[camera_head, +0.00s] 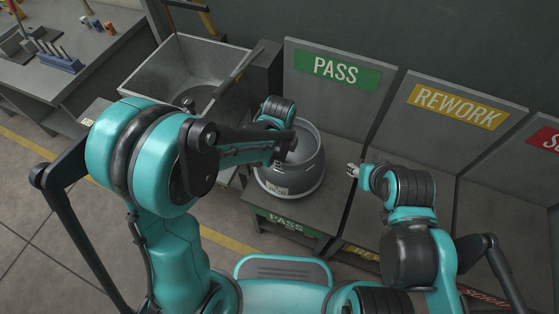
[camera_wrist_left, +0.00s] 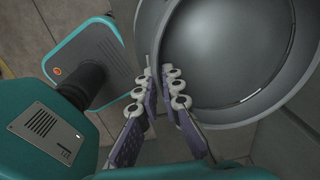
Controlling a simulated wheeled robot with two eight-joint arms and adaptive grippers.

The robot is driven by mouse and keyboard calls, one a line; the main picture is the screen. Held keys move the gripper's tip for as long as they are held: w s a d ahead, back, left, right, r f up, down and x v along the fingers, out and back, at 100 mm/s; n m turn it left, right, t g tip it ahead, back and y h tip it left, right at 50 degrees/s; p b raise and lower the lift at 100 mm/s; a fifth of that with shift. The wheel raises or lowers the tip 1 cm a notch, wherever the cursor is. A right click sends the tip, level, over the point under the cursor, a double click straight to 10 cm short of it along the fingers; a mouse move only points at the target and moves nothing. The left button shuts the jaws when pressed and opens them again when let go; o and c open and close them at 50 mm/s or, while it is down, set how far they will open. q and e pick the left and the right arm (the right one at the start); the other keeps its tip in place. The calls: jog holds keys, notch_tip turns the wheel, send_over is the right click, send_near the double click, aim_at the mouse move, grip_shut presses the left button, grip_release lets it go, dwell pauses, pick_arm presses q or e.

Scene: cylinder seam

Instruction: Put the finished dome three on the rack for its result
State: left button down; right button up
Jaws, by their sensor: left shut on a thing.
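The dome (camera_head: 308,175) is a round grey metal shell with its open mouth up and a small pale label on its side. It is at the PASS bay of the rack (camera_head: 335,118), close to the front edge, and looks upright. I cannot tell for sure whether its base bears on the shelf. My left gripper (camera_wrist_left: 160,78) is shut on the dome's rim, one finger on each side of the wall; the dome's inside (camera_wrist_left: 230,50) fills the upper right of the left wrist view. My right gripper (camera_head: 353,170) is apart from the dome, to its right; its fingers are too small to read.
The REWORK bay (camera_head: 450,130) lies right of PASS, with a red-signed bay (camera_head: 545,140) at the edge; both look empty where seen. A grey open bin (camera_head: 175,70) stands left of the rack. A workbench (camera_head: 60,60) with tools is at the far left.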

pick_arm(q)
notch_tip(320, 180, down, 3)
jog(key=shift+r+b, duration=0.1)
jog(key=shift+b, duration=0.4)
jog(key=shift+r, duration=0.1)
jog(key=c, duration=2.1)
grip_release()
jog(key=shift+f, duration=0.2)
jog(key=o, duration=0.4)
jog(key=shift+r, duration=0.1)
